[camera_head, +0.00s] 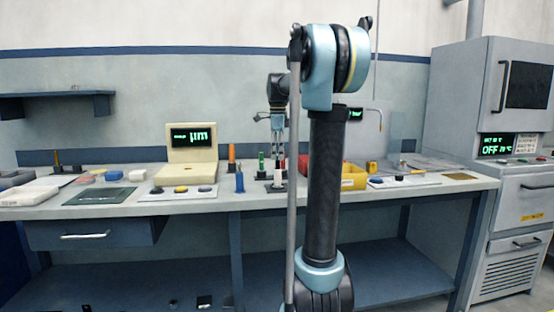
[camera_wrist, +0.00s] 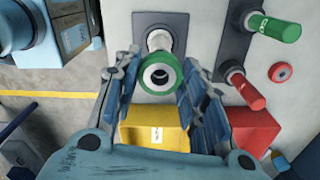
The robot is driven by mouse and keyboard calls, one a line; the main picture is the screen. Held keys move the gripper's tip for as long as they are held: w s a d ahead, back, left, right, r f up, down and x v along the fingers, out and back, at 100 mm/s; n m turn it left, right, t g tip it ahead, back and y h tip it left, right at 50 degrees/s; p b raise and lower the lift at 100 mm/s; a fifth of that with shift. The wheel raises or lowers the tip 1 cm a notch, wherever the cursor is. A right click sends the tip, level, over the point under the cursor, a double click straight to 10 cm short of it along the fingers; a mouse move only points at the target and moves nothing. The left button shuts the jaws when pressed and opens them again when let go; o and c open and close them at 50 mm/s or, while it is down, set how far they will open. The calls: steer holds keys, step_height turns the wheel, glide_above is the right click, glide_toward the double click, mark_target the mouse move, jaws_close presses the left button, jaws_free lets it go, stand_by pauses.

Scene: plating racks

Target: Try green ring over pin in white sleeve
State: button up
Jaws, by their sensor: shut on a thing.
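In the wrist view, the green ring (camera_wrist: 160,72) sits between the two fingertips of my gripper (camera_wrist: 160,74), which is shut on it. The white sleeve (camera_wrist: 159,40) stands on a dark base plate (camera_wrist: 176,22), just beyond the ring. The ring overlaps the sleeve's near end. A grey rim with a dark centre shows through the ring's hole. I cannot tell whether the ring is around the pin or only in front of it. In the head view, my gripper (camera_head: 277,140) points down above the white sleeve (camera_head: 278,175); the ring is too small to make out there.
A green peg (camera_wrist: 275,27) and a red peg (camera_wrist: 246,92) stand on dark plates to the right, near a red ring (camera_wrist: 282,72). A yellow bin (camera_wrist: 155,130) and red bin (camera_wrist: 254,128) are close by.

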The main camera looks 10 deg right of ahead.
steer(key=shift+r, duration=0.2)
steer(key=shift+r, duration=1.8)
step_height(320, 180, up, 5)
steer(key=shift+f, duration=0.1)
steer(key=shift+f, duration=0.15)
steer(key=shift+f, duration=4)
steer(key=shift+f, duration=0.25)
steer(key=shift+r, duration=0.15)
